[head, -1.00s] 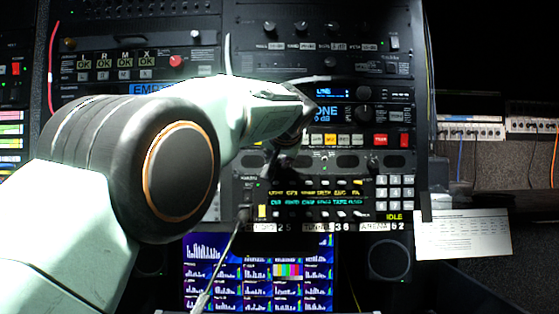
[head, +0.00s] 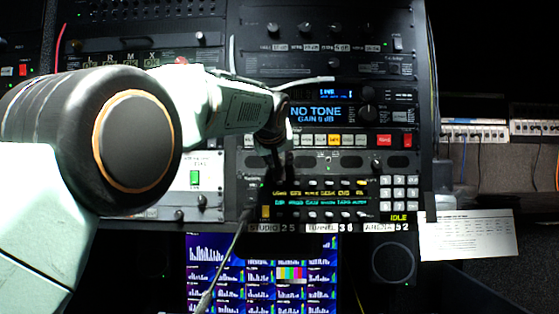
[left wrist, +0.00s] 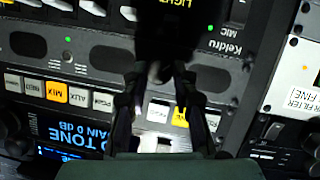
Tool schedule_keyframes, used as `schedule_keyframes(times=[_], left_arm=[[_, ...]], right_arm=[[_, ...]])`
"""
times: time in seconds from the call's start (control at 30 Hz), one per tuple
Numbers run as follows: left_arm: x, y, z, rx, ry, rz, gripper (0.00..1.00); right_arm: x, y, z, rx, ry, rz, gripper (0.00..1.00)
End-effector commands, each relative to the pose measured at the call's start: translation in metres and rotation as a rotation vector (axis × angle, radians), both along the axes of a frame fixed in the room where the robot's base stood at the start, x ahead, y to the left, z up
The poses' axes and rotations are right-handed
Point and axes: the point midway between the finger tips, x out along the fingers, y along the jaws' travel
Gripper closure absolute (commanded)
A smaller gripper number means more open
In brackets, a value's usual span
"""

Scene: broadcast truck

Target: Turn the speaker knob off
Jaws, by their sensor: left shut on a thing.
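My left gripper (head: 281,168) is in front of the middle rack panel, at the left part of the row of dark oval grilles, above the left end of the lit intercom labels. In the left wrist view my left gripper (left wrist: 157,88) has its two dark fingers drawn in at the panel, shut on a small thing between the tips. It appears to be the speaker knob, mostly hidden by the fingers and shadow, so its pointer and setting cannot be read. My right gripper is not in view.
A blue display (head: 318,113) above reads NO TONE, GAIN 0 dB. A row of lit buttons (head: 334,141) and a keypad (head: 399,191) are close by. A multiview screen (head: 262,275) is below.

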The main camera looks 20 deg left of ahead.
Motion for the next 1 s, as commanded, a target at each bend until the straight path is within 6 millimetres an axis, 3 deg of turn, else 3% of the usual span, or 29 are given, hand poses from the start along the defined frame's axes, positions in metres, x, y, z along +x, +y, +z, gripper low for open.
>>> schedule_keyframes(times=[0.03, 0.4, 0.43, 0.6, 0.7, 1.0], left_arm=[[0.0006, -0.0003, -0.0101, -0.005, 0.022, 0.003, 1.0], [0.0006, -0.0006, -0.01, -0.006, 0.02, 0.002, 1.0], [0.0006, -0.0007, -0.0099, -0.006, 0.02, 0.002, 0.71], [0.0003, -0.0004, -0.0066, -0.005, 0.014, 0.002, 0.56], [0.0001, -0.0003, -0.0052, -0.004, 0.011, 0.002, 0.5], [-0.0013, -0.0003, -0.0021, -0.004, 0.006, 0.001, 0.5]], right_arm=[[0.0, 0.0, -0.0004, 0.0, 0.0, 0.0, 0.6], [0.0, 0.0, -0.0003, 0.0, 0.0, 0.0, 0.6], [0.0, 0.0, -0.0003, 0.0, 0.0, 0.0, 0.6], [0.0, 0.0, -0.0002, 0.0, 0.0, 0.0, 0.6], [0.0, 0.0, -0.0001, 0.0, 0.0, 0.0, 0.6], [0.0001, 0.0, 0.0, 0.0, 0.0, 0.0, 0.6]])
